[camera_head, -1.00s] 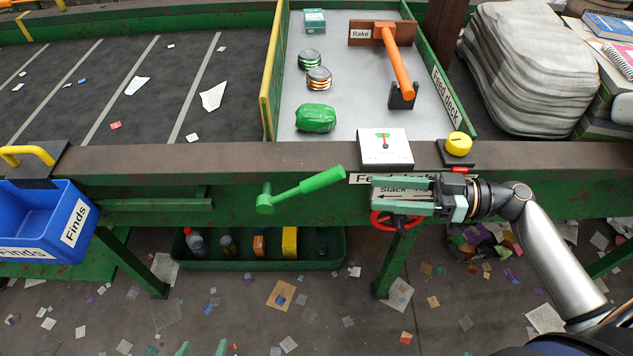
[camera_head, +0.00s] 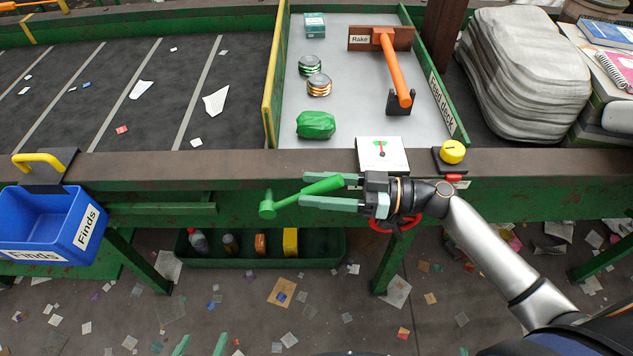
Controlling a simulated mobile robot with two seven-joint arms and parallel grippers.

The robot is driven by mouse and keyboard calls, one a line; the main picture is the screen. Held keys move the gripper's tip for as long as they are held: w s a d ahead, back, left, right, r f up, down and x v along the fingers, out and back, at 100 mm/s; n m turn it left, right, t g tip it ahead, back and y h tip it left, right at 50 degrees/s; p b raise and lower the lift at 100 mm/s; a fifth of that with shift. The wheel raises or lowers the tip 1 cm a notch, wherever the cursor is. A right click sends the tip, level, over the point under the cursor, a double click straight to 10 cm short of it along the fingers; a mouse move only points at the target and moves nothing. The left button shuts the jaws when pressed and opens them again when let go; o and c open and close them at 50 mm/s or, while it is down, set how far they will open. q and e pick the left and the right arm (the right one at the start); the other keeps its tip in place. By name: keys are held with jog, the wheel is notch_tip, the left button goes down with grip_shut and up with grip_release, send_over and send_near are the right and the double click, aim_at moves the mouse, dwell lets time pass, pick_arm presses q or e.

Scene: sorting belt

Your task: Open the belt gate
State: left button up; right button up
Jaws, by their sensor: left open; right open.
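The green lever (camera_head: 291,198) sticks out from the front of the belt frame, its handle slanting up to the right from a round pivot. My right gripper (camera_head: 304,190) is open, its two fingers pointing left, one above and one below the handle in the picture. I cannot tell whether they touch it. The yellow-edged gate panel (camera_head: 273,85) stands upright between the dark belt (camera_head: 115,120) and the grey feed deck (camera_head: 352,100). My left gripper (camera_head: 201,345) is open and empty at the bottom edge; only its fingertips show.
A gauge plate (camera_head: 381,154) and a yellow knob (camera_head: 452,151) sit on the front rail. A red wheel (camera_head: 383,226) is partly hidden behind my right gripper. A blue Finds bin (camera_head: 45,222) hangs at the left. The deck holds a rake (camera_head: 396,75), cans and a green lump.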

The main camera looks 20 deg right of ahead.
jog(key=shift+a, duration=0.15)
jog(key=shift+c, duration=0.2)
grip_shut()
dwell(1.2)
